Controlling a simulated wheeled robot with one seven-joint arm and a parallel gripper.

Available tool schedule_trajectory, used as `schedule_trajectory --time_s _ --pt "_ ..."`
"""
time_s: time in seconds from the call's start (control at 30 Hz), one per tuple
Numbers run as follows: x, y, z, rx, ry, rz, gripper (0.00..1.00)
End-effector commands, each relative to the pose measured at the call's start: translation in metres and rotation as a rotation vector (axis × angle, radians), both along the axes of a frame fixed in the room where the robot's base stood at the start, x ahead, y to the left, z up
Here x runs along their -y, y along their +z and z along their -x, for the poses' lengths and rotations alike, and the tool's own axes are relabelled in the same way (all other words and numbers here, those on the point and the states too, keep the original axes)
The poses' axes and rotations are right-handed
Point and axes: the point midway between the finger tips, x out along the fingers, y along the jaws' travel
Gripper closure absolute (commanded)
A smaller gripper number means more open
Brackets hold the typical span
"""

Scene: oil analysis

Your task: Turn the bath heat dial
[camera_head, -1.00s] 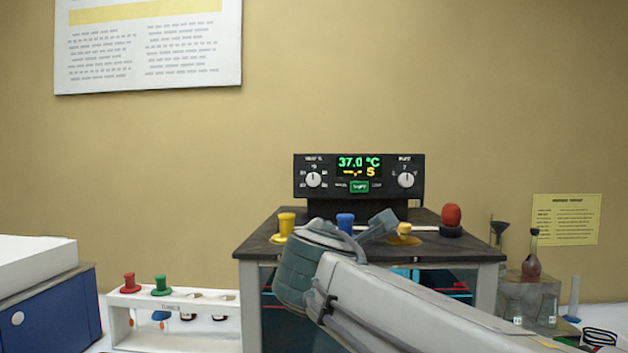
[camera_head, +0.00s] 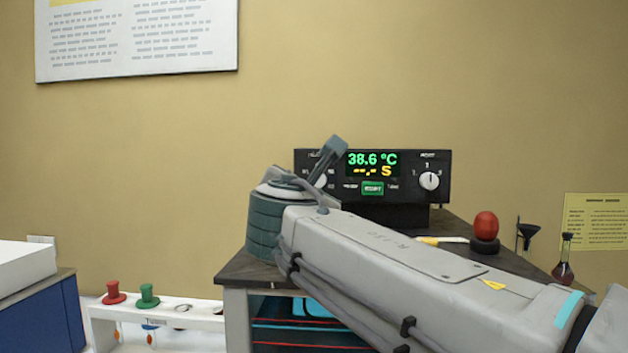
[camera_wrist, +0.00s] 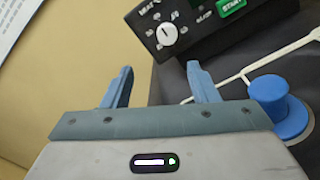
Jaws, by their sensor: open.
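In the head view that dial is partly hidden behind my gripper. My gripper (camera_wrist: 160,69) is open and empty, its two fingers apart and short of the dial in the picture. I cannot tell whether anything touches the dial.
A second white dial (camera_head: 429,181) and a green button (camera_head: 373,188) are on the panel. A blue stopper (camera_wrist: 280,105) stands close to my right finger. A rack with red and green stoppers (camera_head: 113,293) stands at left.

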Motion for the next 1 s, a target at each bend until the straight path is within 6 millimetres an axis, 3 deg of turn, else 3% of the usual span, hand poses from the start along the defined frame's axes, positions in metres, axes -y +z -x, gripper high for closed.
schedule_trajectory --time_s 0.2,0.5,0.7,1.0 --pt "0.011 0.001 -0.051 -0.004 -0.021 0.002 0.46" --pt "0.011 0.001 -0.104 -0.002 -0.016 0.002 0.46" --pt "0.011 0.0 -0.119 -0.001 -0.014 0.0 0.46" --pt "0.011 0.0 -0.121 -0.001 -0.013 0.0 0.46"
